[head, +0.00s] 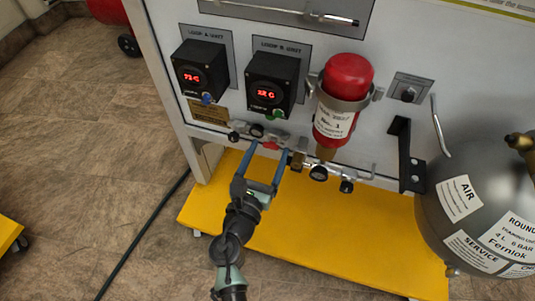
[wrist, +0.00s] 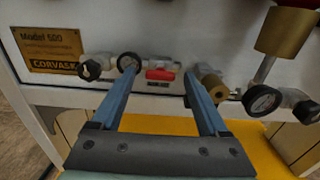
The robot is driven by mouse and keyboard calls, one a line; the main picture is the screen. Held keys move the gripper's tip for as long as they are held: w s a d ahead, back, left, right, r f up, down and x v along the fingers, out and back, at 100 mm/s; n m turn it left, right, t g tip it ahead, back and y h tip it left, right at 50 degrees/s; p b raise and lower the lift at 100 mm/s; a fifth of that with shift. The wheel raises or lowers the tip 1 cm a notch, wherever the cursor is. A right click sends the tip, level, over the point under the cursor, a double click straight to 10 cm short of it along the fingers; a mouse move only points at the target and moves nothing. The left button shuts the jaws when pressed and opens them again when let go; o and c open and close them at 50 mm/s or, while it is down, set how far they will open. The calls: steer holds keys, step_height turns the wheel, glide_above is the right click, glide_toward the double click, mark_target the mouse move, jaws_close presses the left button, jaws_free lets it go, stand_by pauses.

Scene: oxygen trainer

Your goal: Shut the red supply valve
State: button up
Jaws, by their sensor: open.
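The red supply valve (head: 268,145) is a small red handle on the pipe run along the lower edge of the white panel. In the wrist view the red handle (wrist: 160,75) lies roughly level, between my two blue fingers. My gripper (head: 267,151) is open, with its fingertips spread to either side of the handle; the wrist view shows the same gripper (wrist: 159,70) empty. I cannot tell whether a fingertip touches the fittings.
A gauge (wrist: 128,62) and black knob (wrist: 91,69) sit left of the valve. A brass fitting (wrist: 214,86) and another gauge (wrist: 262,101) sit right. The red cylinder (head: 345,90) hangs above right. A grey air tank (head: 475,170) and yellow base (head: 320,225) are nearby.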

jaws_close()
stand_by(0.4)
steer(key=shift+f+m+b, duration=0.1)
steer(key=shift+m+b, duration=4.35)
steer(key=shift+m, duration=4.45)
